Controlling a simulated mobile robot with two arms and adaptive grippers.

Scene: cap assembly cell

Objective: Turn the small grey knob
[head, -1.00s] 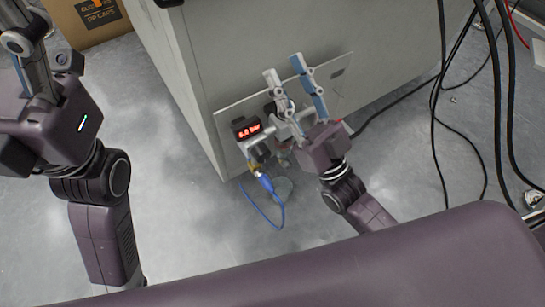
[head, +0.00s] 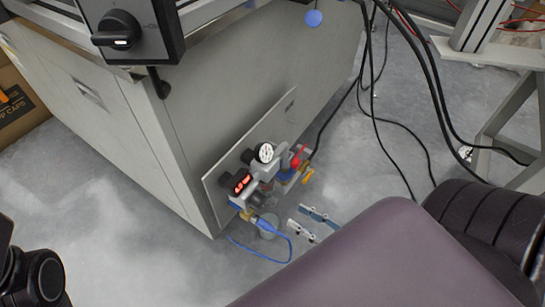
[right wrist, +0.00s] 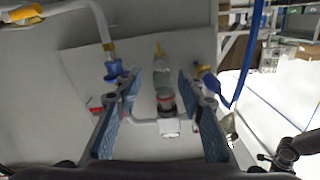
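The air unit (head: 268,178) is on a plate low on the grey cabinet, with a red lit display (head: 240,183), a round white gauge (head: 264,152), and red and yellow handles. In the right wrist view a small grey-white knob-like end (right wrist: 170,127) is below a dark, red-ringed part of a clear bowl (right wrist: 164,100); I cannot be sure it is the named knob. My right gripper (head: 295,215) is open and empty, below right of the unit and apart from it. Its blue-padded fingers (right wrist: 158,85) flank the bowl in the wrist picture. My left gripper is out of view.
A blue hose (head: 275,248) loops below the unit. Black cables (head: 375,100) hang to its right. A black rotary switch (head: 118,30) is on a box at the top left. A metal frame (head: 480,130) stands at the right. Open floor lies in front.

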